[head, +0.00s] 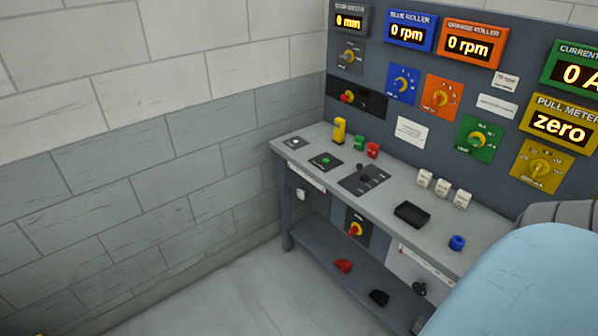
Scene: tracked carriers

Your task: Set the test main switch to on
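Two red-and-yellow rotary switches are in the head view. One switch (347,97) sits on a black plate at the lower left of the upright panel (385,130). The other switch (355,229) sits on a dark plate on the front of the bench, below the top. I cannot read a label on either, so I cannot tell which is the test main switch or how its handle is set.
The grey bench (319,137) carries a yellow block (339,131), small green and red blocks, white blocks and a black tray (412,214). Coloured dials and displays fill the panel. A lower shelf (320,255) holds red and black items. The floor (215,285) at left is clear.

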